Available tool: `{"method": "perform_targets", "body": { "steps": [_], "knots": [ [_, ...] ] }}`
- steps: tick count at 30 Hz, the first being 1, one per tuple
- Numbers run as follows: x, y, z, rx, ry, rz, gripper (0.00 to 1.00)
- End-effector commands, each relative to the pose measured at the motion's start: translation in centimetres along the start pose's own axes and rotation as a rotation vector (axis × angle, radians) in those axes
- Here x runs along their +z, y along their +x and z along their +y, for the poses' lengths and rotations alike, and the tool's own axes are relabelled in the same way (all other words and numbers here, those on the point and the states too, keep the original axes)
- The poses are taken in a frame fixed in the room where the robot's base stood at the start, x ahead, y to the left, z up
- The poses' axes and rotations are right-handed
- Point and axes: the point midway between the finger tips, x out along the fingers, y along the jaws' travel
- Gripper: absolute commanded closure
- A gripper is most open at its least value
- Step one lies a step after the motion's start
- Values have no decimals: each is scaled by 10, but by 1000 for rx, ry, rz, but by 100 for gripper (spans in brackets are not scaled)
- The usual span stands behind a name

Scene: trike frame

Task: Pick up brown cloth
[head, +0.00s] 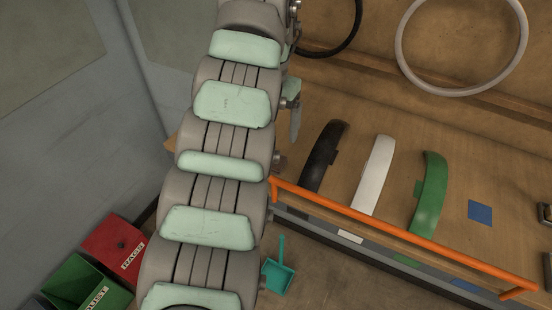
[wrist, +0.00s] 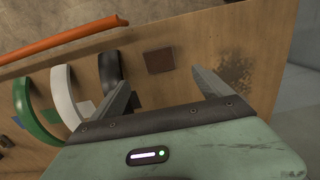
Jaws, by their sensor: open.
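The brown cloth (wrist: 159,60) shows in the wrist view as a small dark brown square lying flat on the wooden bench top (wrist: 205,45). My gripper (wrist: 160,76) is open and empty, its two fingers spread wide. In the picture the cloth lies between and just beyond the fingertips, and the gripper is apart from it. The height of the gripper above the bench is hard to tell. In the head view my arm covers the left end of the bench, and the cloth is hidden.
Black (head: 322,157), white (head: 373,175) and green (head: 430,195) fenders stand on the bench beside a blue square (head: 480,212). An orange rail (head: 400,234) runs along the front edge. Red (head: 115,247) and green (head: 85,284) bins and a teal dustpan (head: 278,275) are below.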

Motion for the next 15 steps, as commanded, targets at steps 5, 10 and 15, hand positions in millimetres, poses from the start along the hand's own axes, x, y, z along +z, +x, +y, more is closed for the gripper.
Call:
{"method": "perform_targets", "body": {
  "steps": [5,10,15],
  "knots": [
    [0,25,0,1,0,1,11],
    [-1,43,-2,2,-2,3,11],
    [-1,55,-1,1,-1,3,11]
  ]
}}
